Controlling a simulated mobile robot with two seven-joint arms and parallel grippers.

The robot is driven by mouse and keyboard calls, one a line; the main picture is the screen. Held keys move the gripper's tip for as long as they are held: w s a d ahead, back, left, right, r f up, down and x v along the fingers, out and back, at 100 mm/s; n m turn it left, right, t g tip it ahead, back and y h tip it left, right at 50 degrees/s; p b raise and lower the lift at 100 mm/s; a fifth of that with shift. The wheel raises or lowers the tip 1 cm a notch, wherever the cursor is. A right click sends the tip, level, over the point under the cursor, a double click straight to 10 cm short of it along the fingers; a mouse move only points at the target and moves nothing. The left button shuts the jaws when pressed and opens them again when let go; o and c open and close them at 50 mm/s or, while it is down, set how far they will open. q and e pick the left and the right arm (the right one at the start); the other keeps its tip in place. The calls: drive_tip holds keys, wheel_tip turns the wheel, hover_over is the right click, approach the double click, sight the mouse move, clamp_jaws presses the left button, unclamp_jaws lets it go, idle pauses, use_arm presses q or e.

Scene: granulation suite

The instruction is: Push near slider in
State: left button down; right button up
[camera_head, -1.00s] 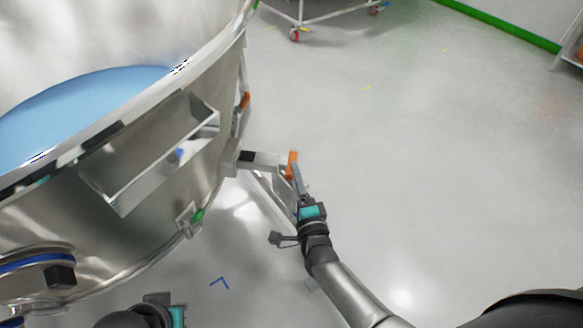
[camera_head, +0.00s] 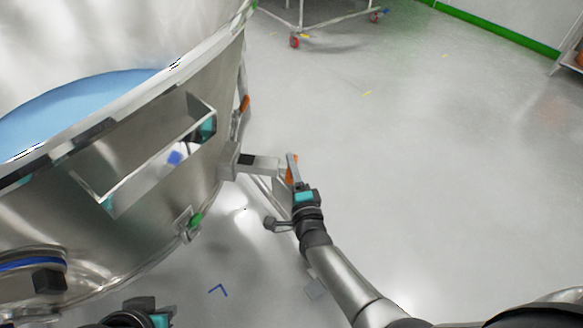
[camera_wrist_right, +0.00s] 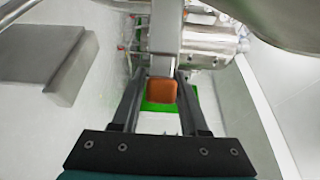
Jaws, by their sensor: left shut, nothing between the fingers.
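The near slider (camera_head: 262,164) is a grey bar with an orange end, sticking out of the right side of the steel vessel. In the right wrist view its orange end (camera_wrist_right: 162,90) sits between my right gripper's two fingers, with very thin or no gaps beside it. I cannot tell whether they clamp it. In the head view my right gripper (camera_head: 292,170) is at the slider's outer end, one finger partly covering the orange. My left gripper (camera_head: 150,312) is low at the bottom edge, shut and empty, away from the slider.
The big steel vessel (camera_head: 150,210) with a blue interior fills the left side. A second orange part (camera_head: 245,103) shows further along its wall. A wheeled frame (camera_head: 310,22) stands at the back. The floor (camera_head: 430,160) to the right is clear.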

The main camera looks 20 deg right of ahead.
clamp_jaws()
idle(1.0)
